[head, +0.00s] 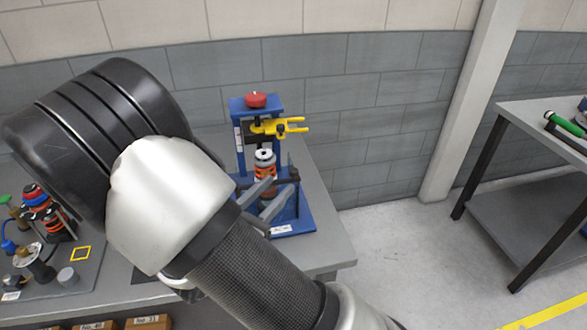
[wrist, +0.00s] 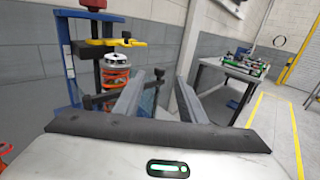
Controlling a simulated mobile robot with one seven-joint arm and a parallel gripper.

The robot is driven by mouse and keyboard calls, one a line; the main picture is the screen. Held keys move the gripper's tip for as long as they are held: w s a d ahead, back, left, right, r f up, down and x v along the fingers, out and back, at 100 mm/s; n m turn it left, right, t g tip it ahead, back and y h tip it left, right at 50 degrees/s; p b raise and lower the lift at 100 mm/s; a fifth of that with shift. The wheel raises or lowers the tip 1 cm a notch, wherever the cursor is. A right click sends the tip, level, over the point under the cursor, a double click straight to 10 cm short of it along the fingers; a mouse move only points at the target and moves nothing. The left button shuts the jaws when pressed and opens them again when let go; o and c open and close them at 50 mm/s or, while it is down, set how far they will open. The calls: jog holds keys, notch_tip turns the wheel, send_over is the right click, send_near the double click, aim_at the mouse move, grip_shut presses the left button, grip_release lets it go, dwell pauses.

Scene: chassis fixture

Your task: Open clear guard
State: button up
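The blue press fixture (head: 241,150) stands on the grey bench, with a red knob (head: 256,100) on top and a yellow forked part (head: 280,127) below it. A coil-over spring unit (head: 264,167) stands inside it, also visible in the wrist view (wrist: 115,75). The clear guard is hard to make out. A faint bluish see-through patch with dark edge pieces (wrist: 158,73) shows between my fingers in the wrist view and may belong to it. My gripper (head: 281,186) is open at the fixture's front right, its fingers (wrist: 160,82) apart. I cannot tell whether they touch anything.
A grey board with assorted parts (head: 68,281) lies on the bench at left. Labelled boxes (head: 148,322) sit below the bench. A second table (head: 540,107) stands at right, with open floor (head: 400,240) between. A pale column (head: 462,110) stands by the wall.

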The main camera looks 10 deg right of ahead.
aim_at(291, 172)
jog(key=x, duration=0.8)
jog(key=shift+w+d, duration=0.2)
grip_shut()
